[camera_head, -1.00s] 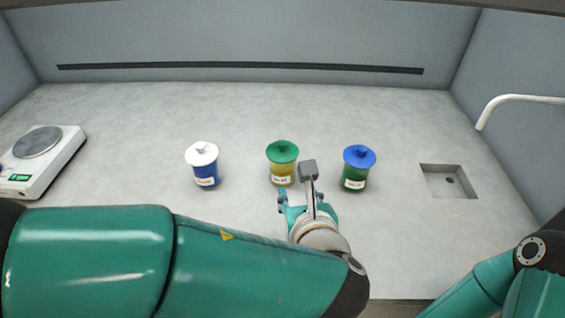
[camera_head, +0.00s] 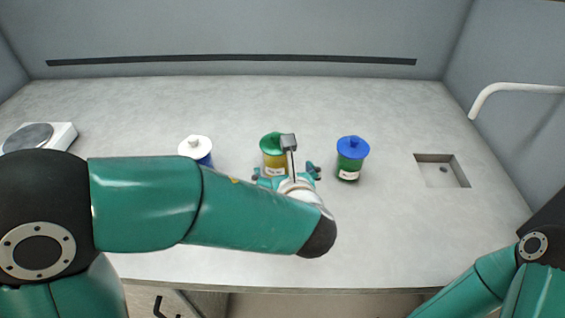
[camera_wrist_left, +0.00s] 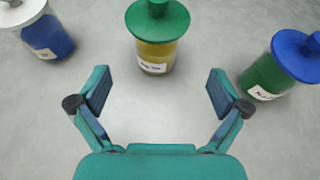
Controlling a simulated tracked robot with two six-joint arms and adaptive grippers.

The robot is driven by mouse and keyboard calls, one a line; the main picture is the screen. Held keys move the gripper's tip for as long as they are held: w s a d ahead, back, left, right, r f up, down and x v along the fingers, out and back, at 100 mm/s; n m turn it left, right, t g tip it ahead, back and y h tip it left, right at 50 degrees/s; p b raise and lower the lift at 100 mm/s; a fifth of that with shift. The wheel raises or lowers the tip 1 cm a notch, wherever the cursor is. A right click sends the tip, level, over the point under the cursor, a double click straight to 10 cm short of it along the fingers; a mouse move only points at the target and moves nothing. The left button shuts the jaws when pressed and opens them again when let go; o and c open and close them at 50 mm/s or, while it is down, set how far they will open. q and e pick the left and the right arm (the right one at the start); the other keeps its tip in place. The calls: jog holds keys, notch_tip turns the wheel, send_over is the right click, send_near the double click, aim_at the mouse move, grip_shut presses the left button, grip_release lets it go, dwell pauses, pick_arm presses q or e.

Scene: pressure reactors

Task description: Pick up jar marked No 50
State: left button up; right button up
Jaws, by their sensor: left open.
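Three lidded jars stand upright in a row on the counter. The yellow jar with a green lid (camera_head: 272,158) is in the middle and also shows at the top centre of the left wrist view (camera_wrist_left: 156,54). The green jar with a blue lid (camera_head: 350,164) is on the right, and the blue jar with a white lid (camera_head: 202,157) is on the left, partly hidden by my left arm. Each has a white label too small to read surely. My left gripper (camera_head: 286,172) is open and empty, just in front of the yellow jar, which is centred ahead of its fingers (camera_wrist_left: 158,82).
A white scale (camera_head: 58,135) stands at the far left. A small sink (camera_head: 442,171) is set in the counter (camera_head: 400,220) at right, with a white tap (camera_head: 520,87) above. My right arm is at the lower right. The counter between the jars and sink is clear.

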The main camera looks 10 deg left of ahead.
aim_at(279, 161)
pick_arm(q)
jog(key=x, duration=0.3)
jog(key=shift+p+x, duration=0.3)
jog(key=shift+x, duration=2.35)
jog(key=shift+a, duration=0.15)
jog(key=shift+s, duration=0.1)
jog(key=shift+c, duration=0.2)
jog(key=shift+r, duration=0.1)
jog(key=c, duration=1.5)
